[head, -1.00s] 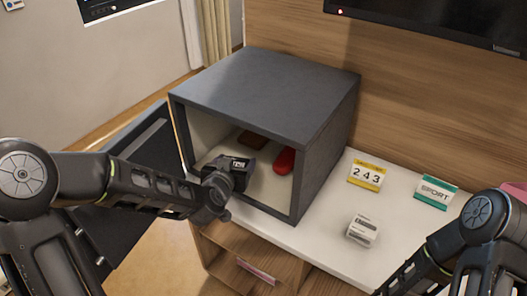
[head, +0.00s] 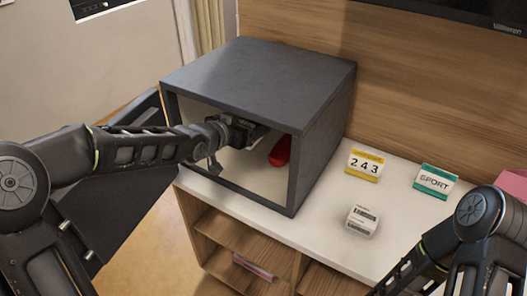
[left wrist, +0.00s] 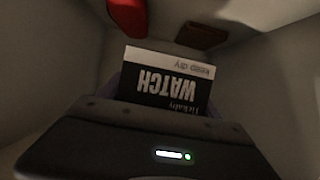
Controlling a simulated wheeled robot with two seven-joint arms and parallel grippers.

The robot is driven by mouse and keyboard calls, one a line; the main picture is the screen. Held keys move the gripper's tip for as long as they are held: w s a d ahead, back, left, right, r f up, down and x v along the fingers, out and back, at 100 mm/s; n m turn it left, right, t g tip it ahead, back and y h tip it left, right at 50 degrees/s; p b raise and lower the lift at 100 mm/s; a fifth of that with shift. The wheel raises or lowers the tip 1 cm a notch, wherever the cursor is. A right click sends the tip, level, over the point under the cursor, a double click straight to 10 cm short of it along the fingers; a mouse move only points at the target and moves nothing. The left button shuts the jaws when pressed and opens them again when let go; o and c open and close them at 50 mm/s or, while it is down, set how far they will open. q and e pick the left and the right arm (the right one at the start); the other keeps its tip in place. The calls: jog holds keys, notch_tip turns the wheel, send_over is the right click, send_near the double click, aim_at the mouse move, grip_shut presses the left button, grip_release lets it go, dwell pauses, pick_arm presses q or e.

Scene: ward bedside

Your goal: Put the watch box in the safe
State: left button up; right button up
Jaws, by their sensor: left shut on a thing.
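The grey safe (head: 325,145) stands open on the white counter, its front facing the near left. My left gripper (head: 243,130) reaches through the opening into the safe. It is shut on the watch box, a black box with a white band, seen in the left wrist view (left wrist: 165,85) with its lettering upside down. In the head view the box is mostly hidden by the gripper. The box is held inside the safe; whether it touches the floor I cannot tell. My right arm shows at lower right, its gripper out of frame.
Inside the safe lie a red item (head: 280,150) and a flat brown item (left wrist: 200,36) farther back. The safe door (head: 125,195) hangs open at left. On the counter right of the safe are a 243 card (head: 365,165), a SPORT card (head: 435,181) and a small white box (head: 362,221).

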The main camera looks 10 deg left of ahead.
pick_arm(q)
jog(key=shift+w+a+r, duration=0.15)
jog(key=shift+w+a, duration=0.3)
jog(key=shift+a, duration=0.4)
jog(key=b, duration=0.3)
send_over(246, 158)
notch_tip(246, 158, down, 5)
jog(key=shift+d+f, duration=0.1)
jog(key=shift+f, duration=0.5)
jog(key=shift+f+b, duration=0.65)
jog(key=shift+f, duration=1.2)
